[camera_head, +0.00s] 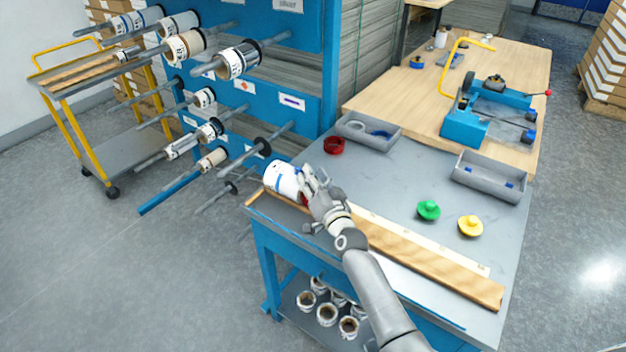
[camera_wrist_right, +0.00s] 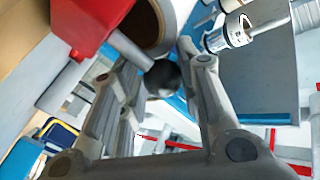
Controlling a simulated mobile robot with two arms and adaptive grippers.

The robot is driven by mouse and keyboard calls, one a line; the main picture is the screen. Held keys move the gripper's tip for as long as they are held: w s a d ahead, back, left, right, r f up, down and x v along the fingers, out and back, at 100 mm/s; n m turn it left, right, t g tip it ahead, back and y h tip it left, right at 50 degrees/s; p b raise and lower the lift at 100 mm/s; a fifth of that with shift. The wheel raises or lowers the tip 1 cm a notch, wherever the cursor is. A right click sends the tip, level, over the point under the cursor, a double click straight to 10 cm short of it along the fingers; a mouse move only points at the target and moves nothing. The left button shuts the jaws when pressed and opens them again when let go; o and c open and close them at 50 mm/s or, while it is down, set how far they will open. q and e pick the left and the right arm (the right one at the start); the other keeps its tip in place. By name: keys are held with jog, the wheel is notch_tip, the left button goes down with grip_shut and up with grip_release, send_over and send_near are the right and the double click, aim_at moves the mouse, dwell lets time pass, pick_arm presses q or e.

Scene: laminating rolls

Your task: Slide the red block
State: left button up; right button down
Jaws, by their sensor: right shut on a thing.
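The red block (camera_wrist_right: 85,22) fills the upper left of the right wrist view. A short grey rod comes out of it and ends in a dark round knob (camera_wrist_right: 163,78). My right gripper (camera_wrist_right: 160,85) has its fingers on both sides of this knob and is shut on the block's handle. In the head view my right gripper (camera_head: 312,186) is at the left end of the table, and only a sliver of the red block (camera_head: 304,199) shows beside it. A white roll (camera_head: 281,179) lies just left of the gripper. My left gripper is not in view.
A wooden strip (camera_head: 440,262) runs along the table's front edge. A red ring (camera_head: 334,146), green knob (camera_head: 428,210), yellow knob (camera_head: 470,225) and grey trays (camera_head: 490,178) are on the table. A blue rack (camera_head: 262,90) with rolls on rods stands left. The table's middle is clear.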

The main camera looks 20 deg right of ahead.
jog(key=s+d, duration=0.4)
jog(key=s, duration=0.2)
jog(key=s+d+p, duration=0.1)
jog(key=s+d, duration=0.4)
jog(key=s, duration=0.2)
jog(key=s+d+f, duration=0.1)
jog(key=s+d, duration=0.4)
jog(key=s, duration=0.1)
jog(key=shift+s+d, duration=0.2)
jog(key=shift+d, duration=0.05)
jog(key=c, duration=1.2)
grip_release()
jog(key=shift+o, duration=1)
jog(key=shift+d, duration=0.1)
jog(key=shift+w+r, duration=0.1)
jog(key=shift+r, duration=0.1)
jog(key=s, duration=0.8)
jog(key=s+d, duration=0.1)
jog(key=s, duration=0.3)
